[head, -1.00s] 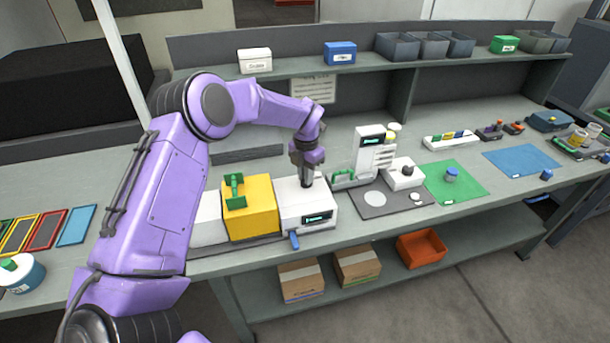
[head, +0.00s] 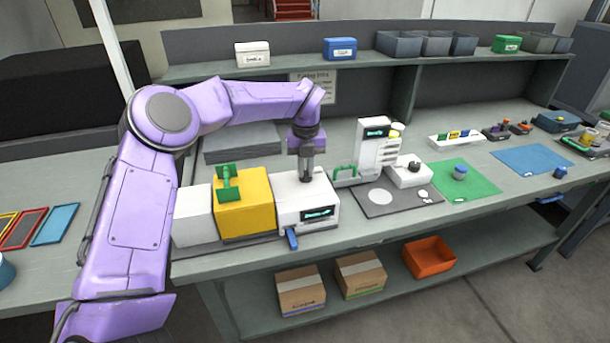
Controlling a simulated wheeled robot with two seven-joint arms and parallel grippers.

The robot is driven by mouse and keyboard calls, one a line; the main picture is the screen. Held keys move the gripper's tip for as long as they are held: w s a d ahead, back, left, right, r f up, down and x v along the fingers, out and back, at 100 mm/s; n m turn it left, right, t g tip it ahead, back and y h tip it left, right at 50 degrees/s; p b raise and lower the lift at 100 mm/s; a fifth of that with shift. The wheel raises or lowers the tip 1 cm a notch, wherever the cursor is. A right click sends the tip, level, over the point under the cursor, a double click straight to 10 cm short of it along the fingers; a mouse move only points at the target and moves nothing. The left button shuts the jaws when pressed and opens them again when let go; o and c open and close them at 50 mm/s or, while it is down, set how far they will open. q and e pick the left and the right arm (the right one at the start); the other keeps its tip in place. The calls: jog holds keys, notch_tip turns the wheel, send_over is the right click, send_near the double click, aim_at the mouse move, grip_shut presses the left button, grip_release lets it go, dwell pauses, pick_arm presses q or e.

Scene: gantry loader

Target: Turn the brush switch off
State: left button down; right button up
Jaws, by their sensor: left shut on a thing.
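My left gripper (head: 306,174) points straight down onto the top of the white unit (head: 293,217), which has a dark display (head: 318,213) and a blue lever (head: 291,239) on its front. Its fingers are shut on a small part at the unit's top, which looks to be the brush switch. The fingers hide that part, so its setting cannot be read. A yellow block (head: 245,214) with a green handle (head: 229,183) stands just left of the unit. My right gripper is not in view.
A white machine (head: 372,147) with a green handle (head: 346,171) stands close to the right, beside a dark grey mat (head: 398,204). Further right lie a green mat (head: 478,187) and a blue mat (head: 528,160). A shelf with bins runs behind.

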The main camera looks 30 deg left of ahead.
pick_arm(q)
jog(key=shift+w+a+r+n+b, duration=0.1)
jog(key=shift+n+b, duration=0.65)
jog(key=shift+n, duration=0.25)
jog(key=shift+r, duration=0.1)
jog(key=c, duration=1.3)
grip_release()
jog(key=shift+o, duration=0.8)
jog(key=shift+a+f, duration=0.1)
jog(key=shift+f, duration=0.15)
jog(key=shift+r, duration=0.1)
jog(key=shift+r, duration=0.35)
notch_tip(320, 180, up, 10)
jog(key=shift+f, duration=0.15)
